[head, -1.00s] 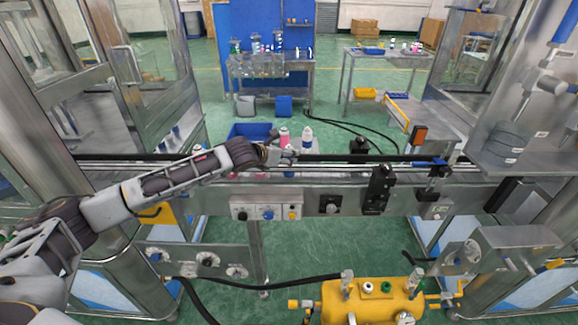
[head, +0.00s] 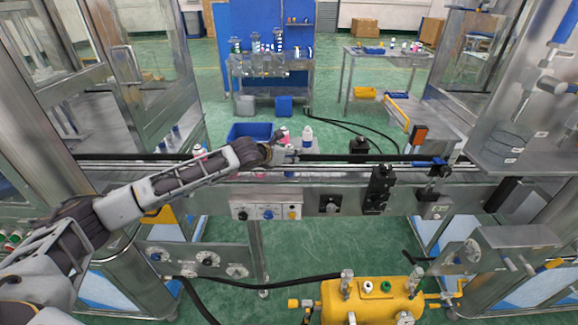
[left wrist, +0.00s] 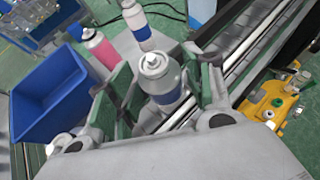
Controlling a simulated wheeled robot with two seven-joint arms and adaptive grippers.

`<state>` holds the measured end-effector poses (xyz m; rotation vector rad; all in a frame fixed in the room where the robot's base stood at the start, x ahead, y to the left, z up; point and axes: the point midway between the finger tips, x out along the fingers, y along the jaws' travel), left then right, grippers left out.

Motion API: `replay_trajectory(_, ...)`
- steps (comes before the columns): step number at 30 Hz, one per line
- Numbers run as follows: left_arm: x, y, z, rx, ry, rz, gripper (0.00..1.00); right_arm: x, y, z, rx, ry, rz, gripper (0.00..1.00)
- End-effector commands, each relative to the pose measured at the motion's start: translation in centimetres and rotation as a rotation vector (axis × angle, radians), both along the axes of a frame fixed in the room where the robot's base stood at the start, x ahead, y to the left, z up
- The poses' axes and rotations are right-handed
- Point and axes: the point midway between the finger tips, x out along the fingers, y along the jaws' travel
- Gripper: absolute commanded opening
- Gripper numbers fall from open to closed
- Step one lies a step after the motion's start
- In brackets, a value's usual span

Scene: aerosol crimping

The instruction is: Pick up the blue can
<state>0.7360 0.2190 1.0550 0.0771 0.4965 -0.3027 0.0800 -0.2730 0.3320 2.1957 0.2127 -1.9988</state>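My left gripper (head: 284,153) is over the conveyor in the head view, with its palm hiding most of what is under it. In the left wrist view the left gripper (left wrist: 165,95) has its green-padded fingers spread on both sides of a can with a blue-grey body and a white top, the blue can (left wrist: 162,80). The can stands upright between the fingers, and narrow gaps seem to show beside it. Any contact lower down is hidden. My right gripper is not in view.
A pink can (left wrist: 98,48) and a white can with a blue label (left wrist: 135,18) stand close behind the gripper. A blue bin (head: 250,132) is beside them. The conveyor (head: 345,176) runs across, with black fixtures (head: 378,188) to the right.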

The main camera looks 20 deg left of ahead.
Motion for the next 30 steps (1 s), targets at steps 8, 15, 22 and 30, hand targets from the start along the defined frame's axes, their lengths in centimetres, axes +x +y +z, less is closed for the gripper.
replay_trajectory(8,0.0,0.0,0.0,0.0,0.0,0.0,0.16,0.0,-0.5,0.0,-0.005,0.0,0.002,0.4)
replay_trajectory(15,0.0,0.0,0.1,0.0,-0.001,0.0,0.16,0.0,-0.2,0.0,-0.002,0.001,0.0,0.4)
replay_trajectory(22,0.0,0.0,1.4,0.001,-0.003,-0.001,0.15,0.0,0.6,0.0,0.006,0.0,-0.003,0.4)
replay_trajectory(30,0.1,0.0,4.8,0.0,-0.004,0.0,0.15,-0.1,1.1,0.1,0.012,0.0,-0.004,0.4)
